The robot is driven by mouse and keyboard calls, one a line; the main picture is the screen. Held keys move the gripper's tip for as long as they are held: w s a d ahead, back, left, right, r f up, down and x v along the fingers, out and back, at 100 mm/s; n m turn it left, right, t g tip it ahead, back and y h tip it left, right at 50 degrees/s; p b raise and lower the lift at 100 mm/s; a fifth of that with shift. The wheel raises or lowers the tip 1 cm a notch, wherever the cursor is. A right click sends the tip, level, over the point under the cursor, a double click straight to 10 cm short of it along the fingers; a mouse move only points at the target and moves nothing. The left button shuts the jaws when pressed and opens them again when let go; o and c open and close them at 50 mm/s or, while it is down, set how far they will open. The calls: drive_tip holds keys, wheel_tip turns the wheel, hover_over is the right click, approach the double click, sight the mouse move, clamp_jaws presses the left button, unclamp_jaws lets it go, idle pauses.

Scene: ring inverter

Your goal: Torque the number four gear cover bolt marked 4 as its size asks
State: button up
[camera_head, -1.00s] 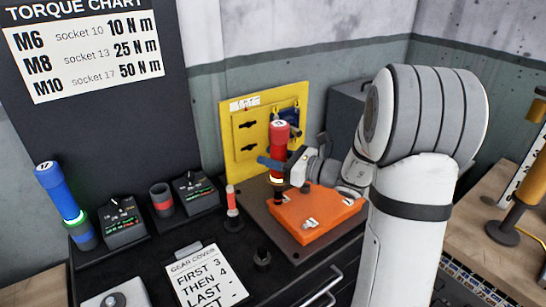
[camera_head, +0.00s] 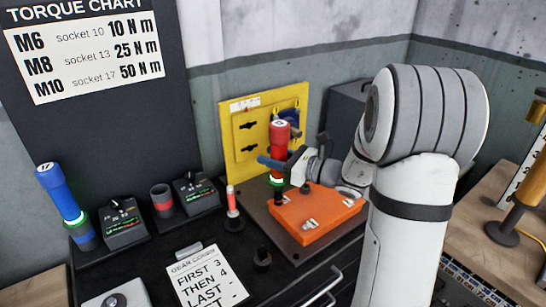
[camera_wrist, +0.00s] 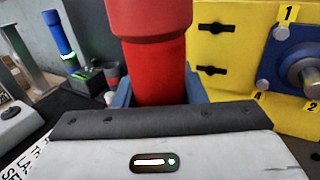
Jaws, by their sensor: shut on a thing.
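My gripper (camera_head: 277,164) is shut on a red torque driver (camera_head: 280,141), its blue fingers around the body. The driver stands upright with its dark lower end at the back left corner of the orange gear cover (camera_head: 318,224). A ring low on the driver glows green. The bolt under it is hidden, and the number tags on the cover are too small to read. In the wrist view the red driver (camera_wrist: 158,55) fills the middle, between the blue fingers (camera_wrist: 122,93); its tip is hidden.
A torque chart (camera_head: 82,55) lists M6 10, M8 25, M10 50 N m. A blue driver (camera_head: 60,195) marked 17 stands at left beside dark setting boxes (camera_head: 122,222). A yellow board (camera_head: 240,125) stands behind the cover.

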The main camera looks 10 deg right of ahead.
sight(273, 141)
drive_tip(key=shift+r+p, duration=1.6)
drive_tip(key=shift+r, duration=0.8)
